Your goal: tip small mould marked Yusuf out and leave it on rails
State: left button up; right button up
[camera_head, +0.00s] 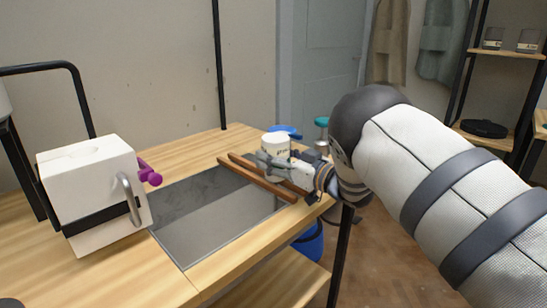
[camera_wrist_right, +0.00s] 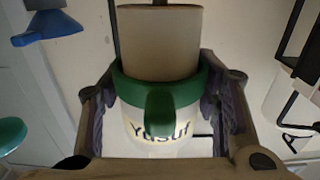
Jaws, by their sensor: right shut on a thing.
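The small mould marked Yusuf is a pale cylinder (camera_head: 275,144) in the head view. In the right wrist view the name stands on its white lower part (camera_wrist_right: 150,131), below a green band with a front tab (camera_wrist_right: 160,95) and a beige cylindrical upper part. My right gripper (camera_head: 279,166) is shut on the mould, one finger on each side. In the head view the mould looks about upright, above or at the far end of the two brown rails (camera_head: 258,180). The gripper hides its base, so contact with the rails is unclear. My left gripper is out of view.
The rails cross a grey basin (camera_head: 215,220) set in the wooden table. A large white block (camera_head: 85,185) with a black strap, metal handle and purple knobs stands left of it. A blue item (camera_head: 286,132) lies behind the mould. A blue bucket (camera_head: 308,245) is below the table's right edge.

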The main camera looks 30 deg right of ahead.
jog(key=shift+f, duration=0.2)
dwell(0.5)
jog(key=o, duration=1.5)
jog(key=shift+f, duration=0.1)
jog(key=v, duration=1.2)
